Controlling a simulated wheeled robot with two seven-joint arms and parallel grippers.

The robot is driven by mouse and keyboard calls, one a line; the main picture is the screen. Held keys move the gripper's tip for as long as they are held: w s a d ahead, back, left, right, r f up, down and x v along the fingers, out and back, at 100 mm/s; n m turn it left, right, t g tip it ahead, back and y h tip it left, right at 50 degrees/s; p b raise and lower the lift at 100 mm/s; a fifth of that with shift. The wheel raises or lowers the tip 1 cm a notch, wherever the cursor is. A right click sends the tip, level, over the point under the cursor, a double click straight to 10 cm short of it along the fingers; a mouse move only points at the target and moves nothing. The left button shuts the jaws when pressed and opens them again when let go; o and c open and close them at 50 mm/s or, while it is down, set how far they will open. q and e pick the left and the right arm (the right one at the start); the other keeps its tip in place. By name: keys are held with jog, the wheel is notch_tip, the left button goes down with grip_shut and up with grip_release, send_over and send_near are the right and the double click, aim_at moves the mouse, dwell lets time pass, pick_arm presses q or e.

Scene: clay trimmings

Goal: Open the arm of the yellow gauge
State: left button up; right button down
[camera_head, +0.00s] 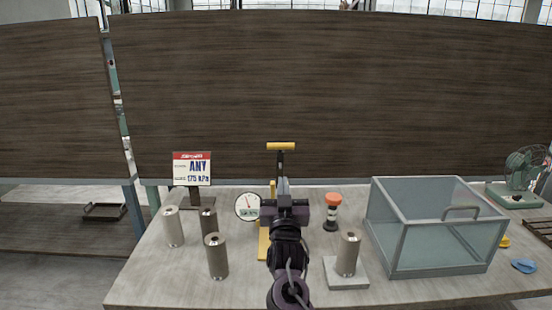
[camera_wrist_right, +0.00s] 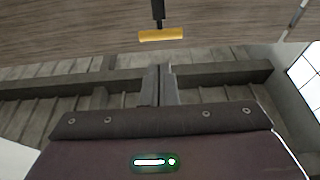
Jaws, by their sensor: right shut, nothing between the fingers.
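The yellow gauge stands on the table in the head view, with a round white dial (camera_head: 248,206) and a yellow base (camera_head: 263,243) partly hidden behind my right arm. A yellow crossbar handle (camera_head: 281,146) on a dark stem rises above my right gripper (camera_head: 282,184). The handle also shows in the right wrist view (camera_wrist_right: 161,35), beyond the fingertips and apart from them. My right gripper's fingers (camera_wrist_right: 159,72) are together and empty. The gripper hides the lower stem and the arm's joint. My left gripper is not in view.
Several metal cylinders (camera_head: 216,257) stand to the left, another (camera_head: 348,254) on a pale slab (camera_head: 346,275) to the right. A sign (camera_head: 192,169), an orange-topped black object (camera_head: 332,212), a glass box (camera_head: 430,226) and a green fan (camera_head: 523,168) also stand here.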

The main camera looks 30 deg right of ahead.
jog(key=p, duration=0.4)
send_near(282, 144)
jog(key=x, duration=0.4)
jog(key=shift+w+d+f, duration=0.1)
jog(key=shift+w+f, duration=0.05)
jog(key=shift+w, duration=0.15)
jog(key=shift+w+d, duration=0.4)
jog(key=shift+w, duration=0.3)
jog(key=shift+w+d+r+p, duration=0.1)
jog(key=shift+r+p, duration=0.3)
jog(key=w+r+g+p, duration=0.1)
jog(key=w+d+r+g+p, duration=0.1)
jog(key=p, duration=0.1)
jog(key=shift+w+d+y, duration=0.3)
jog(key=shift+y, duration=0.1)
jog(key=shift+f, duration=0.15)
